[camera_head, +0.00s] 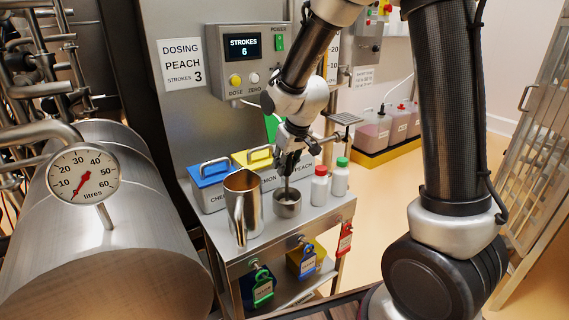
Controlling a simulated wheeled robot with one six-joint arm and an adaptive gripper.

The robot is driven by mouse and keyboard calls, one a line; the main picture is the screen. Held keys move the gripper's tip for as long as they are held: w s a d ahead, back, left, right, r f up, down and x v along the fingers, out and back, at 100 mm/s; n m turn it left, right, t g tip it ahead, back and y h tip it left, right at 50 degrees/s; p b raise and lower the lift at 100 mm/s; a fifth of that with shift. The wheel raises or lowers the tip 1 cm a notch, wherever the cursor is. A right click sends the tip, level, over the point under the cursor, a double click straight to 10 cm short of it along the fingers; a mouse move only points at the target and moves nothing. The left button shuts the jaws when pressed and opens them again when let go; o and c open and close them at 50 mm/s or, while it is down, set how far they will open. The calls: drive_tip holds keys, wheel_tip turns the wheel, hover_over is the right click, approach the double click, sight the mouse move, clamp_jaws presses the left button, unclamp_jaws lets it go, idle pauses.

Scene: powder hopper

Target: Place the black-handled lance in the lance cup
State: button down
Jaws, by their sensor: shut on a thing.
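My gripper (287,158) is above the steel trolley top and is shut on the black-handled lance (287,183). The lance hangs near upright, and its dark handle blends with the fingers. Its thin lower end reaches down to the mouth of a small round metal cup (288,209), which looks like the lance cup. The lower end overlaps the cup's opening in the picture; I cannot tell how deep it is or whether it touches the cup.
A tall steel jug (243,208) stands just left of the cup. Red-capped (319,187) and green-capped (340,178) bottles stand at right. Blue-lidded (211,174) and yellow-lidded (254,158) bins stand behind. A dosing panel (245,58) reads STROKES 6; a sign (183,64) reads DOSING PEACH STROKES 3.

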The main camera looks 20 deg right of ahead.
drive_tip(key=c, duration=1.2)
unclamp_jaws()
drive_tip(key=shift+f, duration=0.1)
drive_tip(key=shift+c, duration=0.2)
drive_tip(key=shift+s+r, duration=0.1)
drive_tip(key=shift+r, duration=0.4)
drive_tip(key=v, duration=1.1)
drive_tip(key=s+d+r+m, duration=0.1)
drive_tip(key=s+d, duration=0.3)
drive_tip(key=s, duration=0.4)
drive_tip(key=s+d+r+m+h, duration=0.1)
drive_tip(key=s+d+r, duration=0.1)
drive_tip(key=s+d, duration=0.3)
drive_tip(key=s+d+r+m, duration=0.1)
drive_tip(key=s+d, duration=0.4)
drive_tip(key=s, duration=0.6)
drive_tip(key=shift+r+m, duration=0.3)
drive_tip(key=shift+r, duration=0.15)
